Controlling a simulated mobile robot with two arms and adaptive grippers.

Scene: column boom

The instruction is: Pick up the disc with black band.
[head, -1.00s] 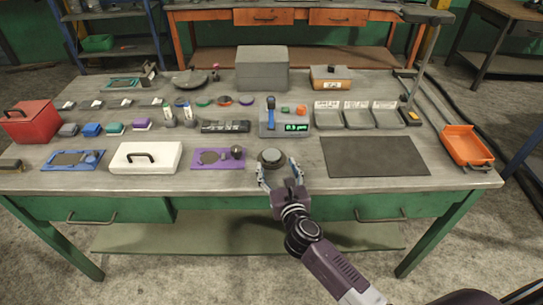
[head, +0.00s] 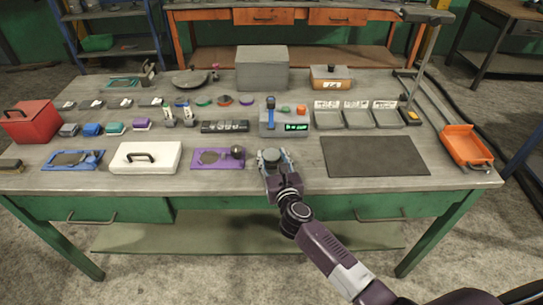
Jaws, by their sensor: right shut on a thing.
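The disc with black band (head: 271,155) is a small grey round piece near the front edge of the workbench, right of the purple tray. My right gripper (head: 274,158) comes in from the front and is shut on it, with one finger on each side. The fingers and wrist cover much of the disc, and its band is too small to make out now. I cannot tell whether the disc still touches the bench top. My left gripper is out of view.
A purple tray (head: 209,163) lies left of my gripper and a dark mat (head: 374,157) lies to its right. A grey scale with a green display (head: 284,124) stands just behind. A white box with a handle (head: 145,158) and an orange bin (head: 466,145) are further out.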

